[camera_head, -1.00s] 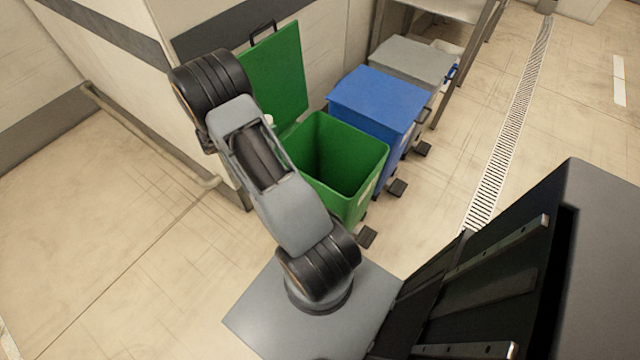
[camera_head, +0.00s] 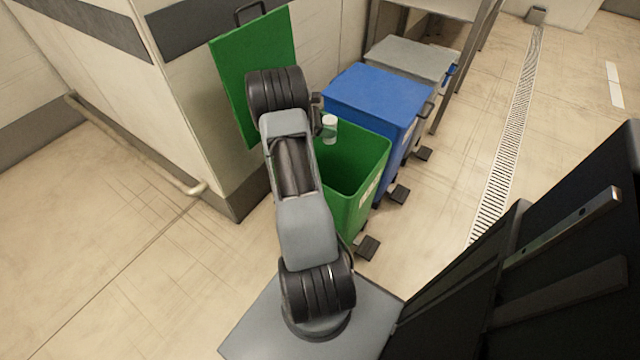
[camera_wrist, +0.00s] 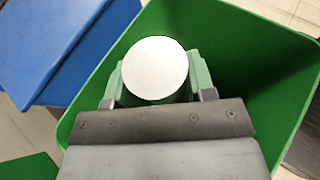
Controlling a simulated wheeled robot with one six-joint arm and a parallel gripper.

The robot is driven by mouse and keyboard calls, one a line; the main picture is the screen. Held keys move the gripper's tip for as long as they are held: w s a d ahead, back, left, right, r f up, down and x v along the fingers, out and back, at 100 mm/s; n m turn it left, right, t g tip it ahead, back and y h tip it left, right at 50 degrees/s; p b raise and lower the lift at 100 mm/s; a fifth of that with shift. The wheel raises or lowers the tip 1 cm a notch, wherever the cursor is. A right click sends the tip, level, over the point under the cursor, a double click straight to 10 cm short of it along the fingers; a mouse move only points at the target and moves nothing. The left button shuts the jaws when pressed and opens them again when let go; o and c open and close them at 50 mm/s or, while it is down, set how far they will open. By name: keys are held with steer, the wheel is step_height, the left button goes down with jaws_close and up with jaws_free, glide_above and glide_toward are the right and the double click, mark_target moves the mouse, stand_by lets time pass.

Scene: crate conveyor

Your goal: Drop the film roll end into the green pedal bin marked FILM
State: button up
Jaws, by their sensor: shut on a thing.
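The film roll end (camera_head: 330,126) is a small white cylinder. It also shows in the wrist view (camera_wrist: 155,68), with its round white end facing the camera. My gripper (camera_wrist: 157,84) is shut on it, one finger on each side. In the head view my gripper is mostly hidden behind my arm. The green pedal bin (camera_head: 372,186) stands with its lid up against the wall. The roll end is over the bin's open mouth, towards its back left side. A pale label shows on the bin's front, too small to read.
A blue bin (camera_head: 375,95) with its lid shut stands beside the green one, and a grey-lidded bin (camera_head: 410,60) beyond it. Black pedals (camera_head: 368,247) stick out in front. The green lid (camera_head: 240,75) stands upright behind my arm. A floor drain (camera_head: 505,140) runs along the right.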

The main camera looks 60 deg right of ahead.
steer(key=shift+f+b, duration=1.65)
steer(key=shift+f, duration=0.45)
steer(key=o, duration=1)
step_height(320, 180, up, 3)
steer(key=shift+r+p, duration=0.1)
steer(key=shift+p, duration=0.55)
steer(key=s+a+r+p, duration=0.1)
steer(key=r, duration=0.1)
steer(key=s+a+r, duration=0.1)
steer(key=r, duration=0.1)
steer(key=s+a+r+p, duration=0.1)
steer(key=a+r, duration=0.1)
steer(key=shift+r+p, duration=0.25)
steer(key=shift+p, duration=0.1)
steer(key=s+a+r+p, duration=0.2)
steer(key=s+a+r, duration=0.1)
steer(key=s+a, duration=0.2)
steer(key=shift+a+r, duration=0.2)
steer(key=shift+a, duration=1)
